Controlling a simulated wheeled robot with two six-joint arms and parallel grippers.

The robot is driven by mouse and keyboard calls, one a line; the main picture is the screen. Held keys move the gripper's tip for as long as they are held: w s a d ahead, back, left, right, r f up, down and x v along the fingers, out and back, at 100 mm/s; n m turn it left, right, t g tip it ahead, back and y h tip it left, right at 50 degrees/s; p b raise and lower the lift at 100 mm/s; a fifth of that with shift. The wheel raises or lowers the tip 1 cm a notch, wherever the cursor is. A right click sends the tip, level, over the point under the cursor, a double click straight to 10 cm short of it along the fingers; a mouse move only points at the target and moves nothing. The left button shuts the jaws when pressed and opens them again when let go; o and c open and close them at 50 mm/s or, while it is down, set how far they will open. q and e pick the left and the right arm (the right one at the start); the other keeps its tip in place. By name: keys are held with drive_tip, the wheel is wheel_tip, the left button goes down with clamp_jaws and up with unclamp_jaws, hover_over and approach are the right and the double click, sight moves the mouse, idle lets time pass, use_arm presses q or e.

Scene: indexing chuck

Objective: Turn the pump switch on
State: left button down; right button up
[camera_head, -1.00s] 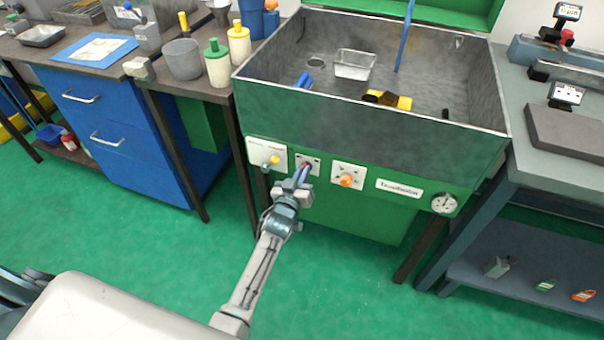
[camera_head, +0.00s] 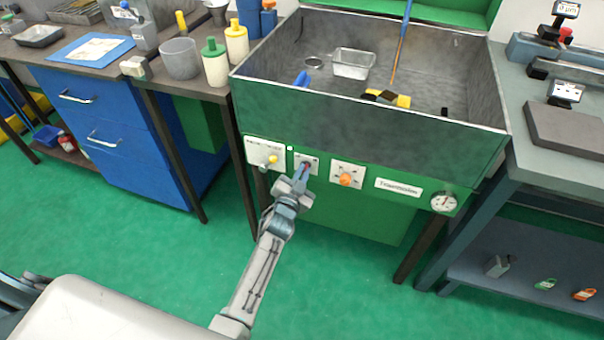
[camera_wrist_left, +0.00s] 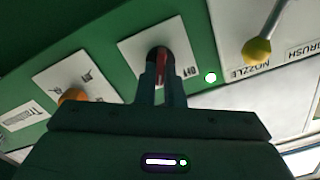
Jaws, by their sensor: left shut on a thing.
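The pump switch is a red knob on a small white plate (camera_head: 314,160) on the green front of the wash basin; its red grip (camera_wrist_left: 162,62) shows in the left wrist view. My left gripper (camera_head: 304,170) is shut on this knob. In the left wrist view its two fingers (camera_wrist_left: 161,80) stand on either side of the red grip and hide part of it. The right gripper is out of view.
A yellow-tipped lever (camera_head: 272,160) is left of the switch, an orange knob (camera_head: 346,179) right of it, and a gauge (camera_head: 444,202) farther right. In the basin (camera_head: 350,118), a thin amber line (camera_head: 396,62) runs down below the blue tube (camera_head: 407,12).

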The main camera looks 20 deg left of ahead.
use_arm(q)
drive_tip(key=shift+m, duration=0.3)
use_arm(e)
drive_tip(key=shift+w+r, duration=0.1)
use_arm(q)
drive_tip(key=c, duration=1.5)
unclamp_jaws()
drive_tip(key=shift+c, duration=0.2)
